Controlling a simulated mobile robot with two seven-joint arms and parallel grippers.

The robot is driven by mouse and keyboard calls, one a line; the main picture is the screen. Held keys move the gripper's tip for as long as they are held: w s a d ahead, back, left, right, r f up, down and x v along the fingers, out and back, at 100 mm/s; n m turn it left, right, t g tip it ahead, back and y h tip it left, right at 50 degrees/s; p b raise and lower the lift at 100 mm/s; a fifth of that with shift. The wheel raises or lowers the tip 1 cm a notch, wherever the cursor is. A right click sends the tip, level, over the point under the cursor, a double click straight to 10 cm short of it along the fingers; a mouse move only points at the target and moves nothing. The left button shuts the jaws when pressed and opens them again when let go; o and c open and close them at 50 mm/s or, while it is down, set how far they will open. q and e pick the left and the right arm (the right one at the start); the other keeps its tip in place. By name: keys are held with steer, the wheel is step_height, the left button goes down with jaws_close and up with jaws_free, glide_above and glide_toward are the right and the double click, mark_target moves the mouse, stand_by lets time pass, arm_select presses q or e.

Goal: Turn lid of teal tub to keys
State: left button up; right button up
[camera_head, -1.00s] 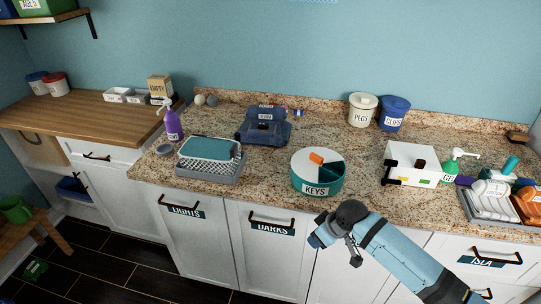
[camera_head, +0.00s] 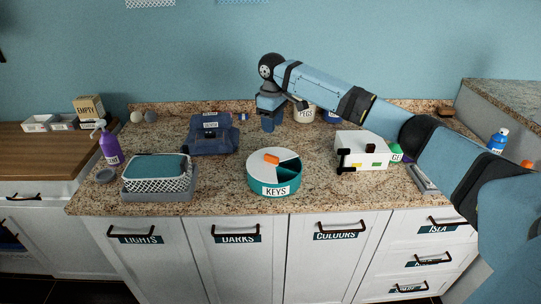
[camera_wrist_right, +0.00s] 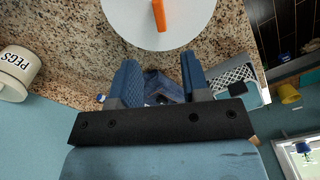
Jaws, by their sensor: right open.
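The teal tub (camera_head: 260,186) stands on the counter with a KEYS label on its front. Its white lid (camera_head: 259,164) has an orange handle (camera_head: 272,159) and a wedge-shaped opening at the right, showing teal compartments inside; I cannot tell what they hold. My right gripper (camera_head: 269,122) points downward, open and empty, above the counter behind the tub, apart from the lid. In the right wrist view, the open fingers (camera_wrist_right: 160,75) are below the white lid (camera_wrist_right: 175,35) and the orange handle (camera_wrist_right: 158,14). My left gripper is not in view.
A navy bag-like item (camera_head: 212,140) sits left of the gripper. A basket (camera_head: 157,180) is left of the tub, a white box (camera_head: 362,152) right of it. The PEGS pot (camera_head: 304,115) is partly behind my arm. Counter in front of the tub is narrow.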

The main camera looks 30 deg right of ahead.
mark_target(273, 157)
step_height(273, 157, down, 12)
steer(key=shift+f+p, duration=0.15)
steer(key=shift+p, duration=0.2)
jaws_close()
